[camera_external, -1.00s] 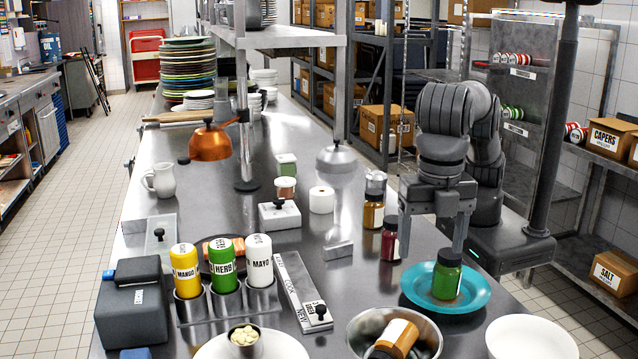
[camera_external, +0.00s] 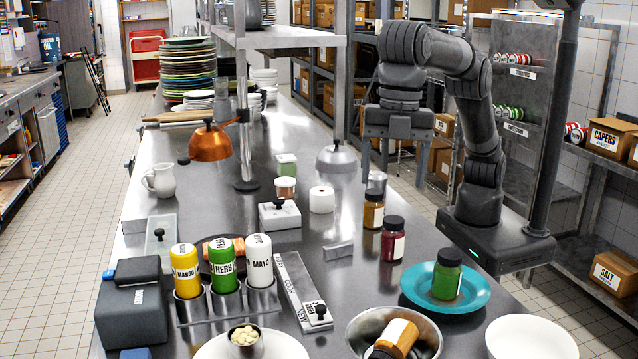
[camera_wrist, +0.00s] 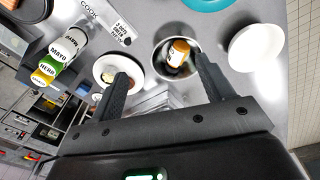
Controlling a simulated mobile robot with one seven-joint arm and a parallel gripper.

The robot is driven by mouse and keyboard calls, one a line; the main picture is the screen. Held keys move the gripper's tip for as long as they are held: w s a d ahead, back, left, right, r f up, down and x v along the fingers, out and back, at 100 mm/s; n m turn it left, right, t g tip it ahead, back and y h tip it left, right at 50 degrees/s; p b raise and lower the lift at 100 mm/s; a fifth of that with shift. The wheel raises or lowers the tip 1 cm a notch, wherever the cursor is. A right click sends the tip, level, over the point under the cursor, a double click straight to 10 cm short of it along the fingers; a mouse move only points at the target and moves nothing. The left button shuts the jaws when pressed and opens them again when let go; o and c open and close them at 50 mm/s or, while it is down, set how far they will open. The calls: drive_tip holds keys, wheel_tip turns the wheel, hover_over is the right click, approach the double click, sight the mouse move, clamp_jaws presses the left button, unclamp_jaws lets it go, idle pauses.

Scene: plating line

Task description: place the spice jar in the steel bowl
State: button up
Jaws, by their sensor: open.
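A spice jar (camera_external: 397,337) with an orange-brown body and dark lid lies tilted inside the steel bowl (camera_external: 353,325) at the front of the counter. The wrist view shows the same jar (camera_wrist: 179,50) inside the bowl (camera_wrist: 157,62). A green jar (camera_external: 446,277) with a dark lid stands upright on a teal plate (camera_external: 484,294). A dark red jar (camera_external: 392,242) and an amber jar (camera_external: 373,213) stand upright behind it. My gripper (camera_external: 394,168) is open and empty, raised above the counter behind these jars; it also shows in the wrist view (camera_wrist: 163,68).
A white bowl (camera_external: 530,343) stands right of the steel bowl. A rack of squeeze bottles (camera_external: 228,302), a rail (camera_external: 298,291) and a small metal holder (camera_external: 338,250) stand to the left. A shelf post and hanging lamp (camera_external: 337,158) rise behind.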

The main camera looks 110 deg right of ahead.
drive_tip(key=s+d+r+m+t, duration=0.1)
drive_tip(key=s+d+r+m, duration=0.15)
drive_tip(key=d, duration=0.65)
drive_tip(key=s+d+r+m+t, duration=0.15)
drive_tip(key=s+d, duration=0.25)
drive_tip(key=d, duration=0.6)
drive_tip(key=s+d+r+m, duration=0.2)
drive_tip(key=s+d+m, duration=0.1)
drive_tip(key=d, duration=0.6)
drive_tip(key=s+d+f+m+t, duration=0.1)
drive_tip(key=s+d+f+m, duration=0.2)
drive_tip(key=s+d+f, duration=0.4)
drive_tip(key=s+d+f+m+t, duration=0.1)
drive_tip(key=s+d+f+m, duration=0.2)
drive_tip(key=s+d+f, duration=0.4)
drive_tip(key=s+d, duration=0.1)
drive_tip(key=s, duration=0.5)
drive_tip(key=shift+s+d+m+h, duration=0.2)
drive_tip(key=shift+s+m+h, duration=0.1)
